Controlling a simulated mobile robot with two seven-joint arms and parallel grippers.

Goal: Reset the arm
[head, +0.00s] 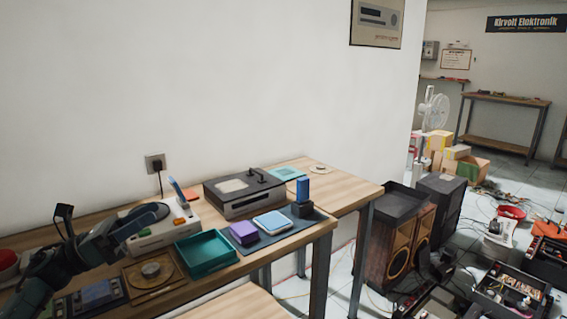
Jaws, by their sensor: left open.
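My left arm comes in from the left edge, low over the left end of the wooden bench. My left gripper (146,220) is open over a pale device with a blue upright piece (177,190). I see nothing held in it. The dark gripper overlaps the device's left part and hides some of it. My right arm and gripper are not in view.
The bench (335,190) also bears a teal tray (206,252), a dark hifi unit (242,192), a purple box (243,232) and a turntable-like plate (152,274). Speakers (397,240), open devices (510,292) and cables crowd the floor at right.

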